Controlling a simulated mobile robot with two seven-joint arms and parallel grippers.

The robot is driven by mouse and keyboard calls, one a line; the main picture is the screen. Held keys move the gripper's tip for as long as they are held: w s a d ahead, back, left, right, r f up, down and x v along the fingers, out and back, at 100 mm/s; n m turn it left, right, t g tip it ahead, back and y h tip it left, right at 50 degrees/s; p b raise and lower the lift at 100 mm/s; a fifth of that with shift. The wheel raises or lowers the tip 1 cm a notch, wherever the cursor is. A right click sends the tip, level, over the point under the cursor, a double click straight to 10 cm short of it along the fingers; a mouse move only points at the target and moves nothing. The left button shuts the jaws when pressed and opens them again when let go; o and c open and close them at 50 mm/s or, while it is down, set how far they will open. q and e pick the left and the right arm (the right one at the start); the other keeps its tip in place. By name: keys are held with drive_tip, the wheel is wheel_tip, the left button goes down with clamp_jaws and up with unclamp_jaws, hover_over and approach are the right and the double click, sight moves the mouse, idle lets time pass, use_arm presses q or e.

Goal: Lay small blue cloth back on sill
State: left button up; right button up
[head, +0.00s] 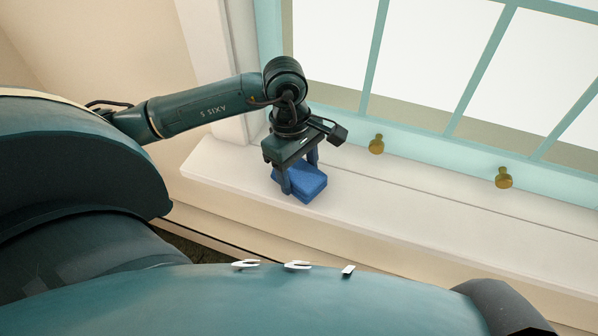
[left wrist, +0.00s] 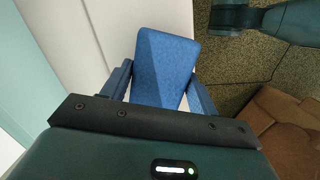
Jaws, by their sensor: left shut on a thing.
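The small blue cloth (head: 305,184) is a folded, thick pad at the left part of the white sill (head: 420,218). My left gripper (head: 299,181) points down over the sill and is shut on the cloth, with a finger on either side of it. In the left wrist view the blue cloth (left wrist: 162,68) sits between the two fingers, the sill's white surface (left wrist: 90,40) beside it. The cloth looks at or just above the sill; I cannot tell whether it touches. My right gripper is not in view.
A teal-framed window (head: 375,60) rises behind the sill. Two brass knobs (head: 376,144) (head: 503,178) stand at its lower edge, right of my gripper. The sill to the right is clear. Speckled floor (left wrist: 230,58) and a brown item (left wrist: 285,120) lie below the sill's edge.

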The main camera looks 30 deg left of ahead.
use_arm(q)
drive_tip(key=shift+f, duration=0.3)
drive_tip(key=shift+f, duration=0.1)
drive_tip(key=o, duration=0.9)
